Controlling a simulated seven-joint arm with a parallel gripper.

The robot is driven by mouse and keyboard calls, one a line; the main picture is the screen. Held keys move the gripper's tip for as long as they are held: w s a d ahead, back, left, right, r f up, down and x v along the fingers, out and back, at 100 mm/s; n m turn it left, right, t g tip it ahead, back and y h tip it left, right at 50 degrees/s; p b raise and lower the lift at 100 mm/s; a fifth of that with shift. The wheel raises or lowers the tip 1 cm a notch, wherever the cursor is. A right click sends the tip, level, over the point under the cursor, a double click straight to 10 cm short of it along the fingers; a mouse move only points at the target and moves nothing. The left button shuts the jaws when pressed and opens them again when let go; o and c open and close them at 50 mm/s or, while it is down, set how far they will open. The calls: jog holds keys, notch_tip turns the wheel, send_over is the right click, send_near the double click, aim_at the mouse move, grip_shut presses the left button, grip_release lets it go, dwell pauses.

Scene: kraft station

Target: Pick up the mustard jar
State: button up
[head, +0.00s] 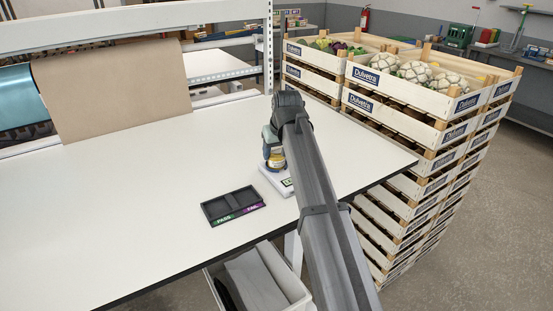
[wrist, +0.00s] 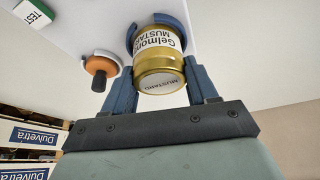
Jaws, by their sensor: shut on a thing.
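The mustard jar (wrist: 158,62) has a gold lid and a white label reading "Gelmono Mustard". In the wrist view it sits between the two blue fingers of my gripper (wrist: 162,80), which are shut on it around its lid end. A blue curved holder (wrist: 183,26) on a white fixture partly surrounds the jar's far end; I cannot tell whether the jar touches it. In the head view the jar (head: 275,164) shows small under my gripper (head: 271,150), over the white fixture (head: 281,184). My arm hides part of the fixture.
A dark two-compartment tray marked PASS and FAIL (head: 233,206) lies on the white table (head: 120,200). Stacked Dulvetra crates (head: 400,95) stand beyond the right edge. The table's left is clear.

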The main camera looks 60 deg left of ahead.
aim_at(276, 150)
jog(key=shift+r, duration=0.1)
notch_tip(276, 150, up, 8)
jog(key=shift+r, duration=0.25)
jog(key=shift+s+a+r, duration=0.25)
jog(key=shift+s+r, duration=0.3)
jog(key=shift+s, duration=0.1)
jog(key=s+f+n, duration=0.2)
jog(key=s+f, duration=0.1)
jog(key=s, duration=1.2)
jog(key=w+d+f+m+t+h, duration=0.2)
jog(key=d+m, duration=0.4)
jog(key=m, duration=0.6)
jog(key=shift+d+f+t, duration=0.2)
jog(key=shift+d+t, duration=0.15)
jog(key=shift+t, duration=0.25)
jog(key=shift+f, duration=0.1)
